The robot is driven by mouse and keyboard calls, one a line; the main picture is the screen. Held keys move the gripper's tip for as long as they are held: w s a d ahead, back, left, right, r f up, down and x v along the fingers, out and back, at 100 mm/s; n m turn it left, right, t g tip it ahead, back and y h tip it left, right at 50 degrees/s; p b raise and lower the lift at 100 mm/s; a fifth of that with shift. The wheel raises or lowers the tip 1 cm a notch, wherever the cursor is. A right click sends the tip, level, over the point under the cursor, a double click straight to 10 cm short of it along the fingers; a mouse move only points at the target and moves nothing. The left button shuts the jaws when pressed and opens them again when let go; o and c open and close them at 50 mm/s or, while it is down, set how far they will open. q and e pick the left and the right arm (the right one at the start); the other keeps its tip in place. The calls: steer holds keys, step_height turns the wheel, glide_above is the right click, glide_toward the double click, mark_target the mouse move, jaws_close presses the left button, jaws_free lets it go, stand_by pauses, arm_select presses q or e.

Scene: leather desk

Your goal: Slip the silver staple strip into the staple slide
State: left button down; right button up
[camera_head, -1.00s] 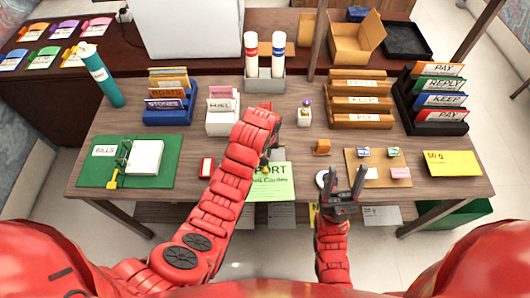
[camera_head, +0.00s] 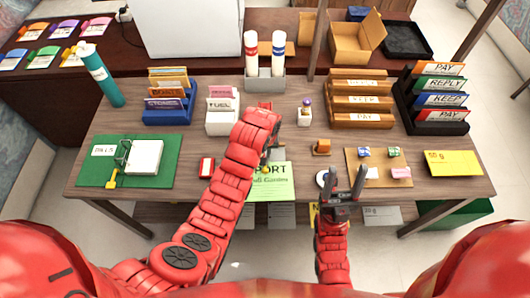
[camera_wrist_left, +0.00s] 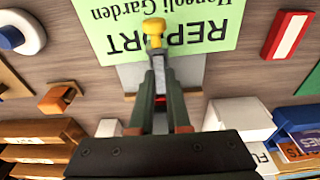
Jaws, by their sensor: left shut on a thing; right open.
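My left gripper (camera_wrist_left: 157,85) is shut on a thin grey piece, mostly hidden between the fingers, that looks like the silver staple strip. In the head view the left gripper (camera_head: 268,155) is partly hidden by its arm, at the top edge of the green report sheet. A yellow knob (camera_wrist_left: 154,27) shows just past the fingertips, over the sheet. A grey plate (camera_wrist_left: 187,70) lies beneath the fingers; I cannot tell whether it is the staple slide. My right gripper (camera_head: 346,180) is open and empty near the front edge of the desk.
The green report sheet (camera_head: 272,186) lies at the front middle. A red block (camera_head: 206,167) is left of it, and a white-and-blue disc (camera_head: 323,179) is right. A brown board (camera_head: 384,180) carries small items. Holders and racks line the back.

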arm_select(q)
steer(key=shift+f+b, duration=0.1)
steer(key=shift+b, duration=0.2)
stand_by(0.6)
steer(key=shift+f+b, duration=0.45)
steer(key=shift+f, duration=0.1)
stand_by(0.4)
steer(key=c, duration=0.8)
jaws_free()
steer(key=shift+r, duration=0.1)
steer(key=shift+s+r+p, duration=0.25)
steer(key=shift+r+p, duration=0.25)
steer(key=shift+r, duration=0.95)
steer(key=shift+s+r+p, duration=0.2)
steer(key=shift+r+p, duration=0.3)
steer(key=shift+r, duration=0.95)
